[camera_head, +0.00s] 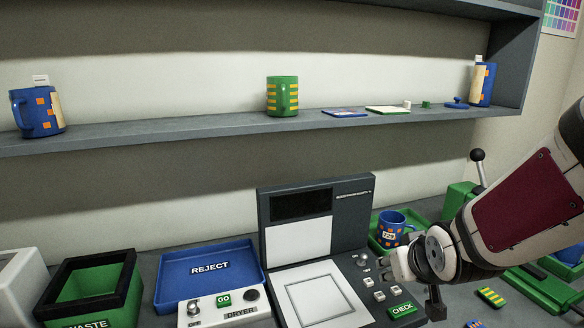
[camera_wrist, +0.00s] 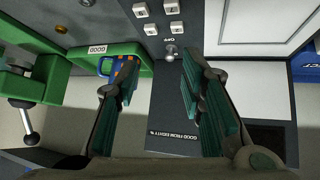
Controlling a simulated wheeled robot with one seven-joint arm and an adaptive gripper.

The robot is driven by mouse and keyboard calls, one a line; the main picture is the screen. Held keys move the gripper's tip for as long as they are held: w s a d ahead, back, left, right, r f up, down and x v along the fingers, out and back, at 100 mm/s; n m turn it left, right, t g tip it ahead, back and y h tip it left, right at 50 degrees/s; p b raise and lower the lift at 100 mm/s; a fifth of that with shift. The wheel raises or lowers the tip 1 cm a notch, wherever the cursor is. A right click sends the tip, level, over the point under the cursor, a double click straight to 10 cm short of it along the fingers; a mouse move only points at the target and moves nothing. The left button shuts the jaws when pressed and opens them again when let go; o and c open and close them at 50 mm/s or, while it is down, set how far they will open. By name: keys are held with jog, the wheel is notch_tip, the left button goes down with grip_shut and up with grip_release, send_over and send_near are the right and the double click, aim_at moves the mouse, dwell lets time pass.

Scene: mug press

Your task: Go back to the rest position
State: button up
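My gripper (camera_wrist: 148,85) shows in the wrist view with its two dark fingers and green pads spread wide apart. Nothing is between the fingers. In the head view my arm comes in from the right and its end hangs over the right side of the control panel (camera_head: 352,258); the fingers are hard to make out there. A blue mug with orange squares (camera_head: 391,227) and a numbered tag stands in a green tray (camera_head: 376,241) just behind my wrist. In the wrist view the mug (camera_wrist: 122,70) lies beyond the left finger, by a GOOD label (camera_wrist: 97,49).
A lever press (camera_head: 478,168) with a black knob stands right. Left are a blue REJECT tray (camera_head: 190,284), a dryer box (camera_head: 240,310) and a green WASTE bin (camera_head: 95,280). The shelf (camera_head: 200,126) holds a blue mug (camera_head: 36,112), a green mug (camera_head: 282,97) and another blue one (camera_head: 486,85).

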jog(key=s+r+g+p, duration=0.1)
jog(key=s+r, duration=0.3)
jog(key=s, duration=0.4)
jog(key=s+a+r+g+p, duration=0.1)
jog(key=s+r, duration=0.3)
jog(key=s, duration=0.4)
jog(key=s+a+r+m+g+p, duration=0.1)
jog(key=s+r+g+p, duration=0.1)
jog(key=s+r, duration=0.3)
jog(key=s, duration=0.4)
jog(key=shift+y, duration=0.3)
jog(key=shift+r, duration=0.1)
